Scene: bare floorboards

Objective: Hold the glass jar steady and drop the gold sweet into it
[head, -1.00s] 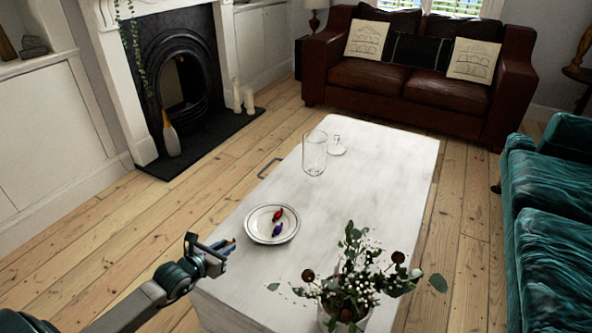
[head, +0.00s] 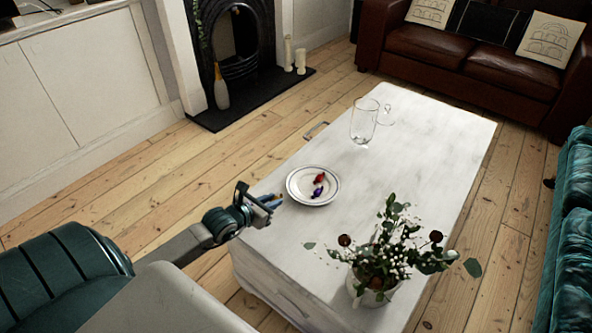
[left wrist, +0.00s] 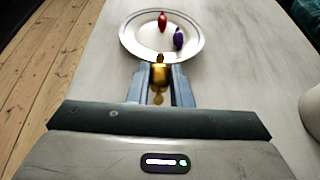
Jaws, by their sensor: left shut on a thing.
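The gold sweet (left wrist: 159,76) is between the fingers of my left gripper (left wrist: 160,84) in the left wrist view, and the gripper is shut on it. In the head view my left gripper (head: 270,202) is over the near left edge of the white table, left of the plate, and the sweet hardly shows. The clear glass jar (head: 363,122) stands upright at the far part of the table, well apart from the gripper. A glass lid (head: 386,118) is on the table to its right. My right gripper is not in view.
A white plate (head: 297,190) holds a red sweet (head: 319,177) and a purple sweet (head: 318,191). A potted plant (head: 375,290) stands at the near right of the table (head: 430,135). The tabletop between plate and jar is clear.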

